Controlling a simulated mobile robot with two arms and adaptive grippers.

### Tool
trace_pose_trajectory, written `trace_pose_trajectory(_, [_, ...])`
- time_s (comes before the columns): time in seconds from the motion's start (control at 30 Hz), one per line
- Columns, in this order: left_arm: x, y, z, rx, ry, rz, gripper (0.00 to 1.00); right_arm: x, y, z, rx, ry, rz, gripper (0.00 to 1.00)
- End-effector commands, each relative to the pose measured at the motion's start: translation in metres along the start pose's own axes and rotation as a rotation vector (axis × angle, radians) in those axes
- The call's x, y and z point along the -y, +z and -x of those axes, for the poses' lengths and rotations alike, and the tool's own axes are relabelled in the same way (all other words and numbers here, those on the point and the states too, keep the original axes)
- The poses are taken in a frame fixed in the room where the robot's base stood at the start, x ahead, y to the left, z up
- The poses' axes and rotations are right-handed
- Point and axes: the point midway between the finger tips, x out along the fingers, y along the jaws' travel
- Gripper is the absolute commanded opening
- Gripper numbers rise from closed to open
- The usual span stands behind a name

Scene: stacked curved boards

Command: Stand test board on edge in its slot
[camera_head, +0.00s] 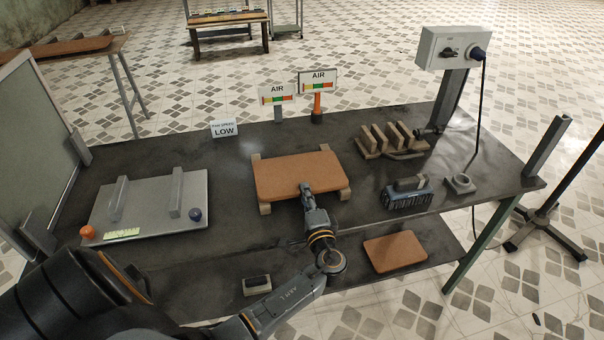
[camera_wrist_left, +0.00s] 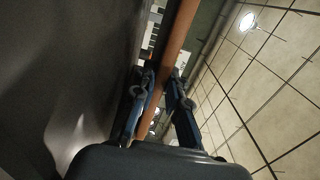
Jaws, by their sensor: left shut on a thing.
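A reddish-brown board (camera_head: 297,172) lies flat on light wooden supports (camera_head: 265,208) in the middle of the dark table. My left gripper (camera_head: 305,187) reaches in from the front and is shut on the board's near edge. In the left wrist view, the board (camera_wrist_left: 178,40) shows edge-on as a brown strip running between the two fingers of the left gripper (camera_wrist_left: 165,90). A wooden slotted rack (camera_head: 393,140) with several upright dividers stands at the back right of the table. My right gripper is not in view.
A grey plate with two bars (camera_head: 150,205) lies at left. A brush (camera_head: 407,192) and a small grey block (camera_head: 460,184) lie at right. A post carries a control box (camera_head: 453,48). Signs (camera_head: 318,82) stand behind. Another brown board (camera_head: 394,251) lies on the lower shelf.

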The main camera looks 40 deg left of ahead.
Motion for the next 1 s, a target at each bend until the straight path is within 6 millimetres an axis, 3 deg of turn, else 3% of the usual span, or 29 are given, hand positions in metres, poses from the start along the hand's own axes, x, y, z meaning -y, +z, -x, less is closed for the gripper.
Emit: trace_pose_trajectory(1.0, [0.026,0.000,0.000,0.000,-0.001,0.002,0.00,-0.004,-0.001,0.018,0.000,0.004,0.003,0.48])
